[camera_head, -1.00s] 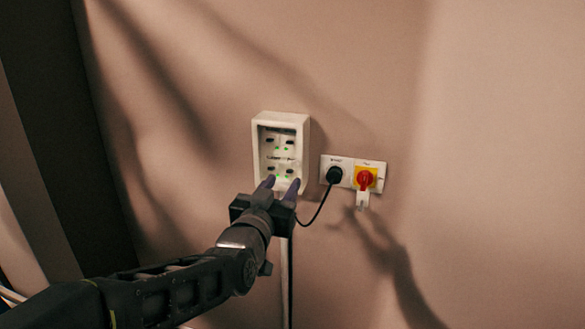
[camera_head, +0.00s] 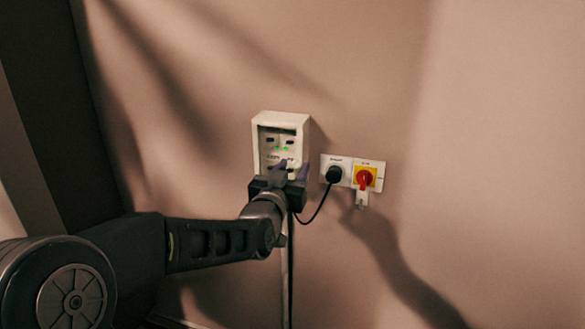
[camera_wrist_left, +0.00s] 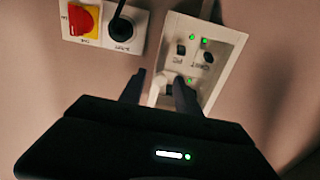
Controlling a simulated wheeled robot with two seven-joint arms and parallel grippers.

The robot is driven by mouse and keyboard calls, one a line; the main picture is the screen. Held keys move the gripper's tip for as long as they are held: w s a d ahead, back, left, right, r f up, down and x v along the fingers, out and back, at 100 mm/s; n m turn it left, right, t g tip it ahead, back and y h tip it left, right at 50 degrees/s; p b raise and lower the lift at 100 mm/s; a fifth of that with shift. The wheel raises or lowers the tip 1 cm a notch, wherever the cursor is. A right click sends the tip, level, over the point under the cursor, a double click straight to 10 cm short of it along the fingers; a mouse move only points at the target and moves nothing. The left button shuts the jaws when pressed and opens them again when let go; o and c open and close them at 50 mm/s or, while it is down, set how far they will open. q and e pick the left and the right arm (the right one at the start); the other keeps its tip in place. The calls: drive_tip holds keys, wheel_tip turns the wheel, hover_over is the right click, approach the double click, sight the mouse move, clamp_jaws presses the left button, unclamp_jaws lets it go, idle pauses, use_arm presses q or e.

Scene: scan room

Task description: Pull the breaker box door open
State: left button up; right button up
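The breaker box (camera_head: 284,123) is a small white box on the wall, with dark switches and green lights on its face. Its front looks closed or see-through; I cannot make out a separate door edge. My left gripper (camera_head: 289,173) is in front of its lower part and hides its bottom. In the left wrist view the box (camera_wrist_left: 226,40) is tilted. There my left gripper's fingers (camera_wrist_left: 159,90) are apart, one over the box's lower face and one beside its edge. A pale edge shows between them; contact cannot be told. My right gripper is not in view.
A white socket plate (camera_head: 345,160) beside the box holds a black plug (camera_head: 334,174) with a hanging cable and a red knob on yellow (camera_head: 364,179). A pale vertical conduit (camera_head: 285,270) runs below the box. The wall to the right is bare.

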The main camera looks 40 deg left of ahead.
use_arm(q)
drive_tip(key=shift+c, duration=0.3)
clamp_jaws()
idle(1.1)
